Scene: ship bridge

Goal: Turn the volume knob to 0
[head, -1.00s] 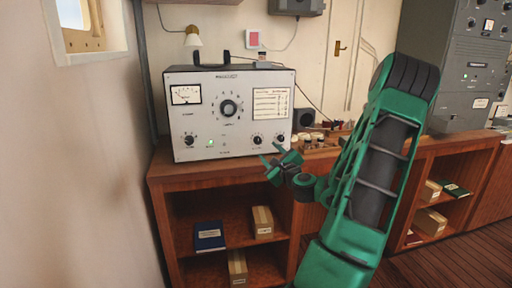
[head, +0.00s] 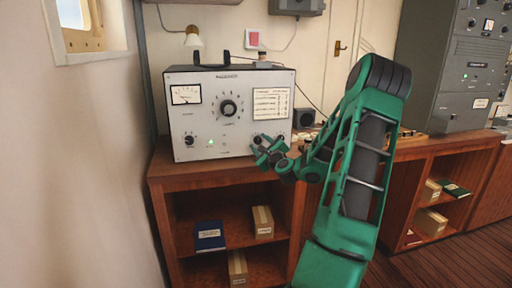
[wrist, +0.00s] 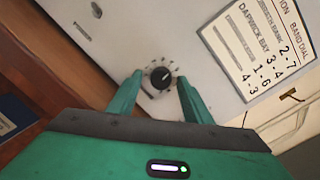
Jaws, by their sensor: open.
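The grey radio set (head: 205,110) stands on a wooden cabinet. In the wrist view, a small black knob (wrist: 160,77) with a white pointer line and printed marks around it sits on the set's panel. Its label is not readable. My gripper (head: 262,149) is open at the lower right of the panel; in the wrist view its green fingers (wrist: 160,84) lie on either side of the knob, with visible gaps. Contact cannot be told. In the head view my gripper hides the panel's lower right knobs. Another small knob (head: 189,140) is at the lower left.
A large dial (head: 229,108) is at the panel's centre, with a meter (head: 186,95) to its left and a printed card (head: 271,103) to its right. A green light (head: 210,142) glows below. Small items stand on the cabinet top right of the set.

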